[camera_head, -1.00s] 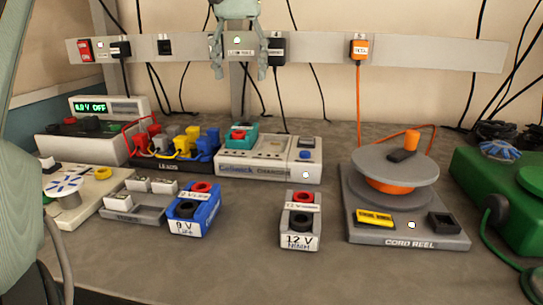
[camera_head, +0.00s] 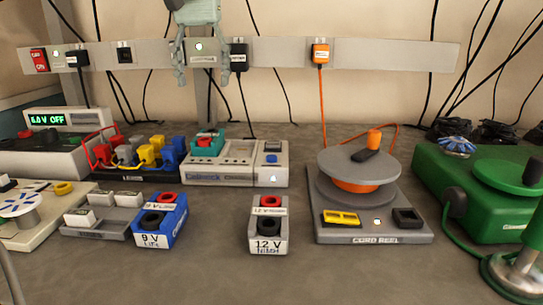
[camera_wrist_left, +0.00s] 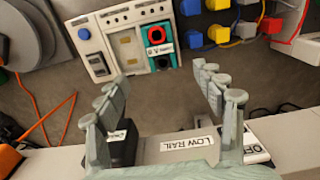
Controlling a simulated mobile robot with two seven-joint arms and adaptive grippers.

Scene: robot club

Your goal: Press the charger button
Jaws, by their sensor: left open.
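The charger (camera_head: 236,177) is a pale grey unit on the bench, left of centre in the head view. A blue button (camera_head: 272,158) is on its right part, and a teal pack with a red ring (camera_head: 207,143) sits in its left part. In the left wrist view the charger (camera_wrist_left: 103,67) is at the top, with the blue button (camera_wrist_left: 84,33) at its left and the teal pack (camera_wrist_left: 152,62) at its right. My left gripper (camera_head: 203,78) is open and empty, hanging before the wall rail, above and behind the charger. My right gripper is out of view.
The wall rail (camera_head: 290,52) carries plugs and a switch. A leads rack (camera_head: 135,170) stands left of the charger, the cord reel (camera_head: 375,238) right. A blue 9 V pack (camera_head: 160,220) and grey 12 V pack (camera_head: 269,225) stand in front. A green machine (camera_head: 470,200) is far right.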

